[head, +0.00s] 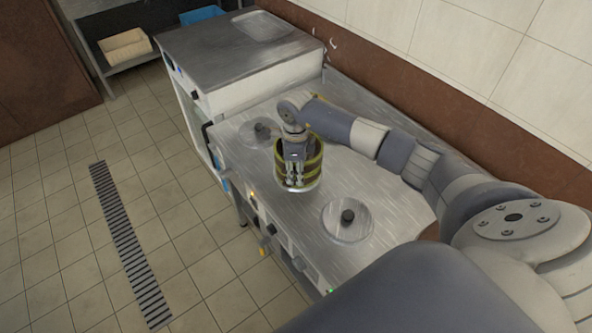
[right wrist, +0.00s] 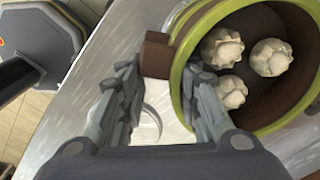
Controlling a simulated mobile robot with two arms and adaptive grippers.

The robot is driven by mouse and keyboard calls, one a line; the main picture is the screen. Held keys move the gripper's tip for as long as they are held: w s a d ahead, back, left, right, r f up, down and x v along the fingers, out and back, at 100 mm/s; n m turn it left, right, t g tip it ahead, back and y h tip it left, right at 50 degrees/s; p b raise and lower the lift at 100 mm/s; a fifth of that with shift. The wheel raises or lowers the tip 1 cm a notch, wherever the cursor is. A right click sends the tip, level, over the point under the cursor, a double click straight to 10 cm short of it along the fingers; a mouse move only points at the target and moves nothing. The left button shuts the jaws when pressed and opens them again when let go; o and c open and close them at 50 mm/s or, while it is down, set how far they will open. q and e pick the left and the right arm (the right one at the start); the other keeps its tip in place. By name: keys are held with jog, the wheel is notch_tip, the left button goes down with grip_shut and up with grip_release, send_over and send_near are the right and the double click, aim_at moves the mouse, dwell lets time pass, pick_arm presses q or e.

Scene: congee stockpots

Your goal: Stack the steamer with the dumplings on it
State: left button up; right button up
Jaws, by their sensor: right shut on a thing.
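The steamer (head: 316,167), round with green and dark bands, stands over the metal counter between two round lids. In the right wrist view the green-rimmed steamer (right wrist: 180,72) is open on top and holds three pale dumplings (right wrist: 231,92) on its dark floor. A brown block-like handle (right wrist: 156,54) sticks out from its side. The gripper hides part of the steamer's front. My left gripper is not in view.
One lid with a dark knob (head: 347,222) lies nearer on the counter (head: 300,222), another lid (head: 259,134) farther left. A higher metal unit (head: 232,50) adjoins behind. A tiled wall (head: 470,45) bounds the right. A shelf holds a beige bin (head: 125,47). The floor at left is clear.

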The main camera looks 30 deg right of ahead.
jog(key=shift+f, duration=0.2)
jog(key=o, duration=0.9)
jog(key=shift+c, duration=0.2)
jog(key=shift+r, duration=0.1)
notch_tip(320, 180, up, 11)
jog(key=p, duration=0.7)
jog(key=shift+s, duration=0.15)
jog(key=shift+a, duration=0.1)
